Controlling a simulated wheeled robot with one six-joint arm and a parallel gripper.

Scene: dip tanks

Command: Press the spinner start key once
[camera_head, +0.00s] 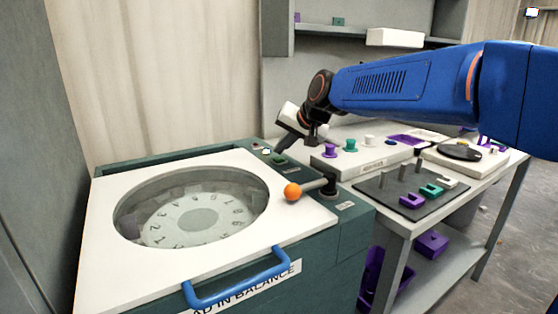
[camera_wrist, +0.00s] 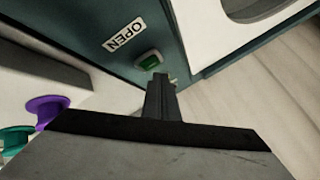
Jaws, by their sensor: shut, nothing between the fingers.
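The spinner is a dark green cabinet with a white lid (camera_head: 110,221), which lies closed and has a round window showing a numbered drum. A green key (camera_wrist: 150,61) sits on its panel by an OPEN label (camera_wrist: 125,35); this key also shows in the head view (camera_head: 279,160). My gripper (camera_wrist: 161,80) is shut and empty, pointing down at the panel. In the wrist view its tips are just beside the green key, over a small pale thing they mostly hide. In the head view my gripper (camera_head: 278,151) is just above the panel. I cannot tell whether it touches.
An orange ball-ended lever (camera_head: 292,192) and a blue handle (camera_head: 237,284) stick out from the spinner. To the right, a bench holds purple, teal and white knobs, a dark tray (camera_head: 385,207) with pegs and a black disc (camera_head: 459,152). A shelf hangs behind.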

